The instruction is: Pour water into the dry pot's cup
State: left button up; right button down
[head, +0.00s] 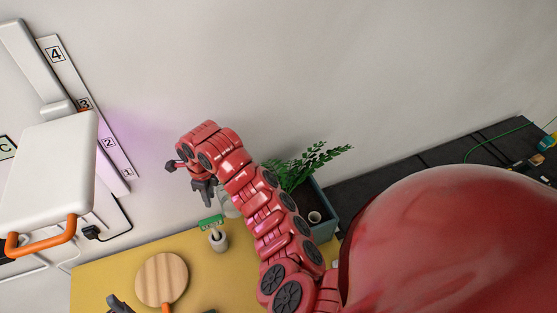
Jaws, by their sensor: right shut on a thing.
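My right gripper (190,180) is at the end of the red arm, in front of the wall and above the yellow table. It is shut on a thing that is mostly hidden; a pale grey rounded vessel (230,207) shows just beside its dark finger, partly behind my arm. A blue-grey planter (326,200) with a green fern (305,165) stands right of my arm, partly covered by it. A small pale cup (314,217) with a dark inside sits in the planter. A dark piece at the bottom edge looks like my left gripper (118,305), mostly cut off.
A small grey pot (218,241) with a green-topped item stands on the yellow table (95,275). A round wooden board (161,279) lies left of it. A white box with an orange handle (42,240) is at the left. A dark bench (420,160) runs along the right wall.

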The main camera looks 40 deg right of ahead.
aim_at(221, 196)
jog(key=shift+s+d+r+t+y, duration=0.25)
jog(key=shift+s+d+t+y, duration=0.35)
jog(key=shift+t+y, duration=0.15)
jog(key=shift+s+d+r+t+y, duration=0.2)
jog(key=shift+d+r+t+y, duration=0.05)
jog(key=shift+r+t+y, duration=0.25)
jog(key=shift+s+d+f, duration=0.15)
jog(key=shift+s, duration=0.1)
jog(key=shift+s+d+f+t+y, duration=0.1)
jog(key=shift+s+d+t+y, duration=0.25)
jog(key=shift+t+y, duration=0.15)
jog(key=f, duration=0.1)
jog(key=s+d+f+t+y, duration=0.1)
jog(key=f, duration=0.1)
jog(key=shift+s+d+f+y, duration=0.2)
jog(key=shift+d+y, duration=0.05)
jog(key=shift+y, duration=0.1)
jog(key=shift+s+d+r+t, duration=0.1)
jog(key=shift+d+r+t, duration=0.1)
jog(key=shift+t, duration=0.15)
jog(key=shift+s+d+r+t+y, duration=0.1)
jog(key=shift+s+d+t+y, duration=0.1)
jog(key=shift+t+y, duration=0.3)
jog(key=shift+s+d+r+t+y, duration=0.1)
jog(key=shift+s+t+y, duration=0.15)
jog(key=shift+y, duration=0.35)
